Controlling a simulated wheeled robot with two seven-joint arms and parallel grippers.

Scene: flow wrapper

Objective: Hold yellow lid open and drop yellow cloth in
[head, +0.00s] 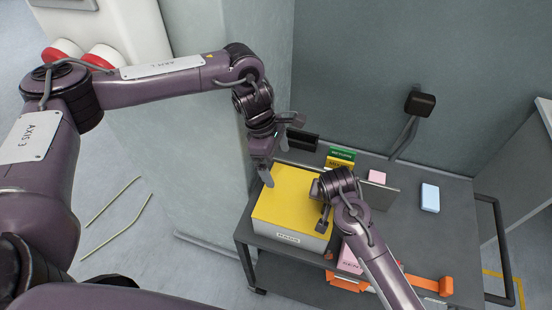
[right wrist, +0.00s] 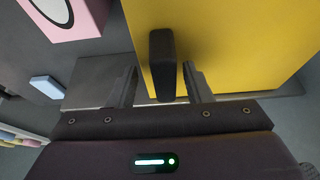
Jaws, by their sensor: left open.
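A pale box with a yellow lid (head: 285,196) stands on the dark cart, and its lid is down. The lid also fills the upper right of the right wrist view (right wrist: 235,40). A black handle (right wrist: 162,65) at the lid's edge stands between the fingers of my right gripper (right wrist: 162,88), with a gap on each side. In the head view my right gripper (head: 323,207) is at the lid's right side. My left gripper (head: 275,160) is open and empty, above the box's far left corner. I cannot make out a yellow cloth.
Green (head: 342,153) and yellow (head: 338,163) labelled items stand behind the box. A light blue block (head: 430,197) lies at the right of the cart (head: 455,225). A pink labelled box (head: 349,260) stands beside my right arm. A wall pillar (head: 205,150) is close on the left.

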